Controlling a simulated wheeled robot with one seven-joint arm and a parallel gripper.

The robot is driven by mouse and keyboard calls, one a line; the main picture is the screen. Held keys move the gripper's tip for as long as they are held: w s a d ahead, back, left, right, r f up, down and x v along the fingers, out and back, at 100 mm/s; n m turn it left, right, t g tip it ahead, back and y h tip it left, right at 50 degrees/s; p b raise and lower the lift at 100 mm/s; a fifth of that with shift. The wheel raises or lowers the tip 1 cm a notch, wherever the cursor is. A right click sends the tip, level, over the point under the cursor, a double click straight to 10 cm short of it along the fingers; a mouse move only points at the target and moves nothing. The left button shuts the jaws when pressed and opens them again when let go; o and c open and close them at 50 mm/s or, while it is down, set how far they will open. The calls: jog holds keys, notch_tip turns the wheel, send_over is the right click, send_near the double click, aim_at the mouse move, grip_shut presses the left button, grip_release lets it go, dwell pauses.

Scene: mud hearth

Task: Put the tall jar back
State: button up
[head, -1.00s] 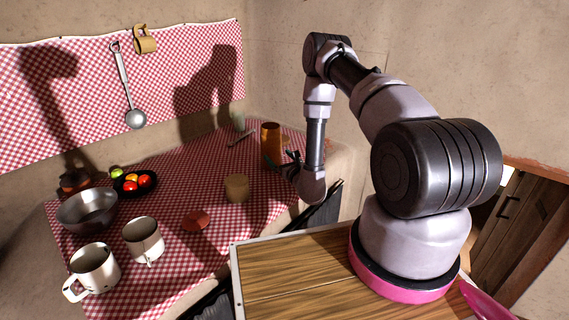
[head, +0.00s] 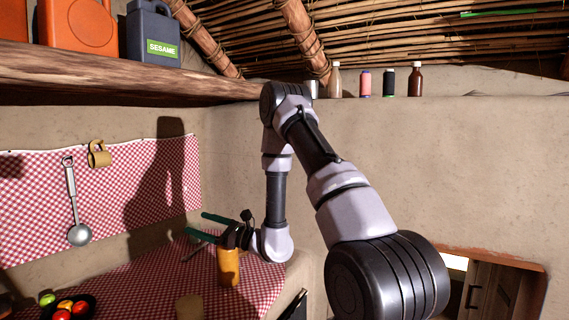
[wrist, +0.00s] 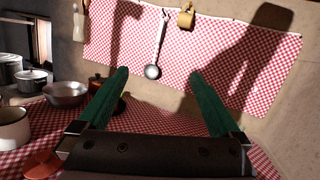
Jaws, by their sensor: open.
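The tall jar (head: 229,267), amber-orange, stands upright on the red checked cloth in the head view, near the counter's right end. My gripper (head: 195,223) is at the height of the jar's top, its green fingers pointing left. It is open and empty, and its body hides the jar's upper part. I cannot tell whether they touch.
A ladle (head: 77,234) and a mug (head: 99,154) hang on the wall. A wooden shelf (head: 120,80) above holds an orange container (head: 78,27) and a sesame jug (head: 153,36). Small bottles (head: 415,80) stand on the right wall ledge. A short tan jar (head: 189,307) and a fruit bowl (head: 88,304) are on the counter.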

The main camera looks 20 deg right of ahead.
jog(key=s+a+r+n+g+y, duration=0.2)
jog(key=s+a+r+n+g, duration=0.2)
jog(key=s+r+n+g, duration=0.7)
jog(key=s+d+r+n+g+h, duration=0.1)
jog(key=s+r+n+g+h, duration=0.3)
jog(key=s, duration=0.5)
jog(key=s+d+r+n+t+h, duration=0.1)
jog(key=s+d+r+t+h, duration=0.1)
jog(key=d, duration=0.4)
jog(key=s+d+r+n+t+h, duration=0.2)
jog(key=s+d+r+t+h, duration=0.1)
jog(key=d+h, duration=0.3)
jog(key=s+d+r+n+t+h, duration=0.1)
jog(key=s+d+r+t+h, duration=0.1)
jog(key=d+t+h, duration=0.2)
jog(key=shift+s+d+r+t+h, duration=0.3)
jog(key=shift+d+t, duration=0.3)
jog(key=shift+d, duration=0.4)
